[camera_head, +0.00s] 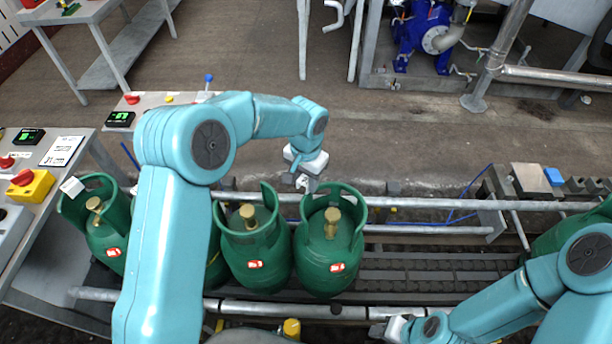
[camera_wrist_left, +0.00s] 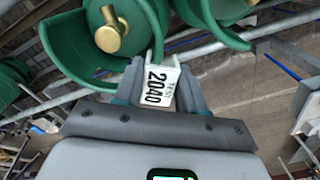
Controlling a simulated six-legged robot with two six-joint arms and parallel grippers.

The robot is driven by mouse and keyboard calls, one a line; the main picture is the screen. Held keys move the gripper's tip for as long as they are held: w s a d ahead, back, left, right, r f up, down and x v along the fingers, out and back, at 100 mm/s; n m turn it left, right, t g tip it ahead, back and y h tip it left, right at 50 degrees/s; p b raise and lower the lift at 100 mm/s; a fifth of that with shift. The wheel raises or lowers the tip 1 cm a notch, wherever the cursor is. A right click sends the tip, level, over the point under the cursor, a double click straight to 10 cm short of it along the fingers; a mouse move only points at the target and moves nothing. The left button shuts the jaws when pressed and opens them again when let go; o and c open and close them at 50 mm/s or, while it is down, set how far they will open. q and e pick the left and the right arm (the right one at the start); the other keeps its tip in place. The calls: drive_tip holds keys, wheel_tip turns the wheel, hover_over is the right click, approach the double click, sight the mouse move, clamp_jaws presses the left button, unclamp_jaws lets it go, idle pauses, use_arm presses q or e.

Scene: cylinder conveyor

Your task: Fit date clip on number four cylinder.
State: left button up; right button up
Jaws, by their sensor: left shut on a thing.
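Green gas cylinders stand in a row on the conveyor; counted from the left, one (camera_head: 100,232) is leftmost, one is mostly hidden behind my left arm, then comes a third (camera_head: 255,262) and a fourth (camera_head: 328,262). The date clip (camera_wrist_left: 159,86), white and printed 2040, is between the fingers of my left gripper (camera_wrist_left: 160,84), which is shut on it. In the head view my left gripper (camera_head: 303,181) is just behind the third and fourth cylinders' collars. The wrist view shows the clip close beside a green collar; I cannot tell whether they touch. My right gripper (camera_head: 392,329) is low at the front; its fingers are unclear.
A white tag (camera_head: 72,187) sits on the leftmost cylinder's collar. Metal rails (camera_head: 420,204) run along the conveyor. The conveyor bed (camera_head: 425,270) right of the fourth cylinder is bare. Another green cylinder (camera_head: 570,234) stands at the far right. A control panel (camera_head: 60,150) is at left.

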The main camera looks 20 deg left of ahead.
sight(306, 180)
use_arm(q)
drive_tip(key=shift+f+b, duration=0.45)
drive_tip(key=shift+f, duration=0.55)
use_arm(e)
drive_tip(key=shift+f, duration=0.8)
use_arm(q)
drive_tip(key=shift+b, duration=0.35)
use_arm(e)
drive_tip(key=shift+f, duration=0.35)
use_arm(q)
drive_tip(key=shift+f+b, duration=1.85)
drive_tip(key=shift+f, duration=0.5)
use_arm(e)
drive_tip(key=shift+f, duration=1.85)
use_arm(q)
drive_tip(key=o, duration=1.1)
wheel_tip(306, 180, up, 16)
drive_tip(key=shift+d+r, duration=0.1)
drive_tip(key=shift+r, duration=0.1)
drive_tip(key=shift+s, duration=0.15)
use_arm(e)
drive_tip(key=shift+s, duration=0.15)
